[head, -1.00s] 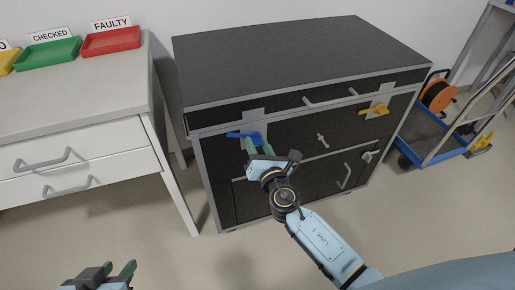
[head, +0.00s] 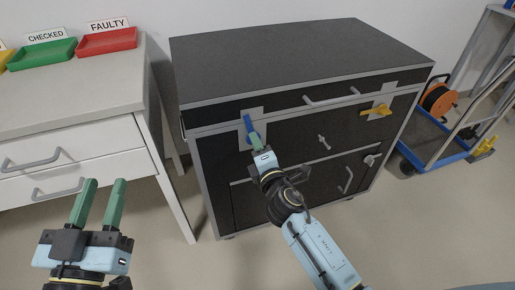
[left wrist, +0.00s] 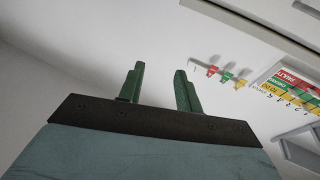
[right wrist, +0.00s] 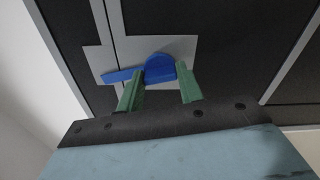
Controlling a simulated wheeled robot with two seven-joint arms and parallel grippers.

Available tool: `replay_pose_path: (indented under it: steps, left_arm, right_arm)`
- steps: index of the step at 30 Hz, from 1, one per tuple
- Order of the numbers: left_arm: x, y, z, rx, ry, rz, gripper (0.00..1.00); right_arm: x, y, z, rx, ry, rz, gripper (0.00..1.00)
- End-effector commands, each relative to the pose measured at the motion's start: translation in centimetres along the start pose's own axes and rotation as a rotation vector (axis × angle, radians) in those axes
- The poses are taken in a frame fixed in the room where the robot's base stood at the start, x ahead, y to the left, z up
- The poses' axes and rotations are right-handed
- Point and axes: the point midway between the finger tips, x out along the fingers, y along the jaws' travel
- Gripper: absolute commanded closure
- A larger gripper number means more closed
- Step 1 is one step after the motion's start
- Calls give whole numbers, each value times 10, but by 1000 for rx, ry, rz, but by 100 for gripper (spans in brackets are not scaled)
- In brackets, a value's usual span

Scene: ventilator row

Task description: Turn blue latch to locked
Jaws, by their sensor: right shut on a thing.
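The blue latch (head: 248,123) is on a grey plate at the upper left of the black cabinet front. In the head view its handle stands close to upright. My right gripper (head: 257,142) is shut on the blue latch at the lower part. In the right wrist view the blue latch (right wrist: 159,67) shows its round body at the green fingertips (right wrist: 160,88), with a thin arm reaching to the left. The exact contact is partly hidden by the fingers. My left gripper (head: 104,187) is open and empty, in front of the white drawer table; its fingers also show apart in the left wrist view (left wrist: 158,82).
A yellow latch (head: 377,111) sits at the cabinet's upper right. A small grey handle (head: 324,142) is mid-front. The white drawer table (head: 70,150) with labelled trays stands left. A blue cart (head: 435,145) stands right. Floor between table and cabinet is clear.

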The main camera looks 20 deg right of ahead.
Motion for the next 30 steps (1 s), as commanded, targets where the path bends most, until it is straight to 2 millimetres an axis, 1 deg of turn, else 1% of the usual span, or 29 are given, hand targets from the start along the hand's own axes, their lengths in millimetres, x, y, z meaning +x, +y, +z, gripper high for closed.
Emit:
replay_pose_path:
  steps: [6,12,29,30]
  left_arm:
    - [0,2,-8,-2,53,4,66]
    - [0,2,-12,-3,76,5,66]
    - [0,2,-14,-4,85,6,66]
    - [0,2,-14,-4,85,6,66]
  right_arm:
    - [-1,-1,0,133,0,-2,100]
    - [0,-1,0,202,-1,-2,100]
    - [0,-1,0,236,0,-2,100]
    - [0,-1,0,236,0,-2,62]
